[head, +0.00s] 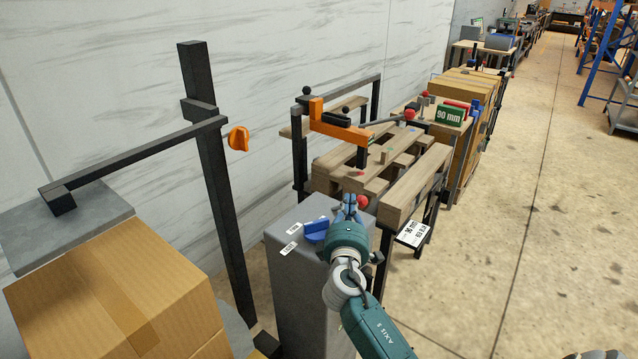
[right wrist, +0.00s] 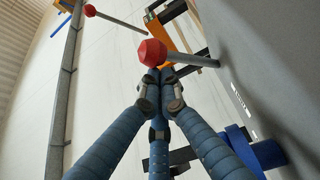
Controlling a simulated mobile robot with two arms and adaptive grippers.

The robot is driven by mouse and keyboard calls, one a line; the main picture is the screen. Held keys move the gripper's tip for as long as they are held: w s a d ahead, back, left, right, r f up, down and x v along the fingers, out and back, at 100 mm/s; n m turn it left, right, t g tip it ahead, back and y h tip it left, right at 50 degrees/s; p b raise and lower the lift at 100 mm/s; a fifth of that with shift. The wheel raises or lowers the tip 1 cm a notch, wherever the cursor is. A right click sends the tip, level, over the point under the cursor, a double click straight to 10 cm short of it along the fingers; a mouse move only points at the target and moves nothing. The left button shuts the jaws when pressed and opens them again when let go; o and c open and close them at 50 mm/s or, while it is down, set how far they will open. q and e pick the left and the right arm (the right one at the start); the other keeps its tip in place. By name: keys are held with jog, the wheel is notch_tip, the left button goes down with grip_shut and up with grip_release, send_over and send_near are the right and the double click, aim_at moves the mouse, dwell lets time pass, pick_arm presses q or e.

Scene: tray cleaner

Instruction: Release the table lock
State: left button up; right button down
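A lever with a red knob (head: 362,202) stands at the near end of the slatted wooden table (head: 416,182). My right gripper (head: 350,203) is at this knob, above the grey pedestal's far edge. In the right wrist view its blue fingers (right wrist: 160,76) converge to nearly touching tips, just below the red knob (right wrist: 152,52) on a thin metal rod. The knob shows whole, not between the tips; whether they touch it I cannot tell. Which part is the table lock is not marked. My left gripper is not in view.
A grey pedestal (head: 292,257) with a blue handle (head: 316,231) stands beside my right arm. An orange clamp arm (head: 338,127) crosses the table, with another red knob (head: 409,114) behind. A cardboard box (head: 115,290) is at left. The floor at right is clear.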

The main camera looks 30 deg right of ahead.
dwell(0.3)
jog(key=v, duration=1.2)
